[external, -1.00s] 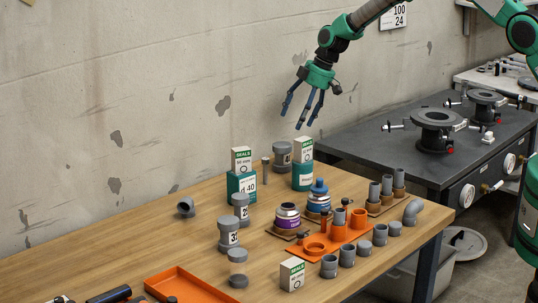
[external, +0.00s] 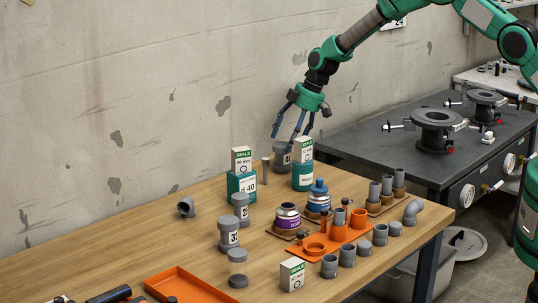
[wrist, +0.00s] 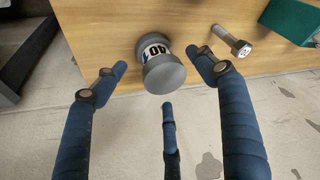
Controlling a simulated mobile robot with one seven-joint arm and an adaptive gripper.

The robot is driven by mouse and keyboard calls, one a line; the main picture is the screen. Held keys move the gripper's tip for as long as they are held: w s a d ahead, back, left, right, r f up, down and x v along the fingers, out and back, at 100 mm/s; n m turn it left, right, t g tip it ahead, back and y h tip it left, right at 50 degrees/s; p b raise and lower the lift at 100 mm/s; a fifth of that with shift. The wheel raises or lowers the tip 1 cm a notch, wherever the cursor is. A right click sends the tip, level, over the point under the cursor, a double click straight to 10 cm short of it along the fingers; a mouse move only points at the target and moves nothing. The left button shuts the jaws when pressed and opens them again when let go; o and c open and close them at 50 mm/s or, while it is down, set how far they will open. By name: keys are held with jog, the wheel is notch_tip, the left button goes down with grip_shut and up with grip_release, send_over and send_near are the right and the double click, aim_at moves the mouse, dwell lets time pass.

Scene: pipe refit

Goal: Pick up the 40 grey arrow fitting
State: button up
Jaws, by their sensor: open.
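My gripper (external: 286,137) is open and empty, with three blue fingers. In the external view it hangs over a grey-capped cylinder (external: 283,157) at the table's back edge. In the wrist view the gripper (wrist: 160,66) has its fingers spread around the cylinder's grey cap (wrist: 164,75), apart from it. A grey elbow fitting (external: 186,207) lies at the table's left. Several small grey fittings, one of them here (external: 329,266), stand at the front right. I cannot tell which fitting bears a 40 and an arrow.
Green boxes with seal cartons (external: 242,186) (external: 303,176) and a bolt (wrist: 231,41) stand near the cylinder. Grey-capped jars (external: 228,235), tins (external: 287,218) and an orange rack (external: 338,236) stand nearer the front. The wall (external: 120,90) is close behind.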

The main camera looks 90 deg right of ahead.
aim_at(283, 154)
jog(key=shift+w+f, duration=0.1)
jog(key=shift+f, duration=0.15)
jog(key=shift+b+x, duration=0.4)
jog(key=shift+x, duration=2.2)
jog(key=c, duration=1.2)
